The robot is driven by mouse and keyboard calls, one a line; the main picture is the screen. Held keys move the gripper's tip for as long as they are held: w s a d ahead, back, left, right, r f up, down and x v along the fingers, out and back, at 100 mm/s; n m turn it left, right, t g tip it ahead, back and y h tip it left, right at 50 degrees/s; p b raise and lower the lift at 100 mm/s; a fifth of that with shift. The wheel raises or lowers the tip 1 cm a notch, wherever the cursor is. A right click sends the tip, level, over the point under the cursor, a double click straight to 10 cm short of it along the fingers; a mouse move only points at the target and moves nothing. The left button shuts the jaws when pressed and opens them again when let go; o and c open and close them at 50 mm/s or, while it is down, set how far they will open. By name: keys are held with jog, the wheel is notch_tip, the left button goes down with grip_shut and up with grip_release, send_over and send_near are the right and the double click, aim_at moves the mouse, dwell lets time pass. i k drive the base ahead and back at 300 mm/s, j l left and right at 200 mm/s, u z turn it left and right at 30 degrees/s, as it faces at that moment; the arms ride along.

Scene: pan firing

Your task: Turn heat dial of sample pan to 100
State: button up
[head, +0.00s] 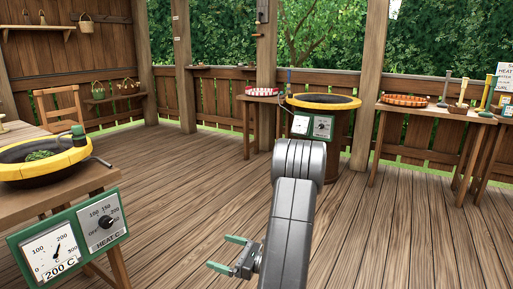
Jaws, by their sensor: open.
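A near pan (22,174) with a yellow and black rim stands at the left with green leaves in it. Its green-framed panel (72,243) below has a gauge reading 200 C and a HEAT C dial (105,222) with a black knob. The knob's pointer is too small to read surely. A second pan (322,103) stands at the back centre, with a smaller panel (312,126) and dial (321,126). I cannot tell which is the sample pan. My gripper (217,251) is open and empty, pointing left, right of the near panel and apart from it.
A wooden table (60,202) holds the near pan, and a chair (60,104) stands behind it. Side tables with a red-checked tray (262,92) and a basket (404,100) stand at the back. The plank floor (185,190) between is clear.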

aim_at(105, 222)
jog(key=u, duration=1.95)
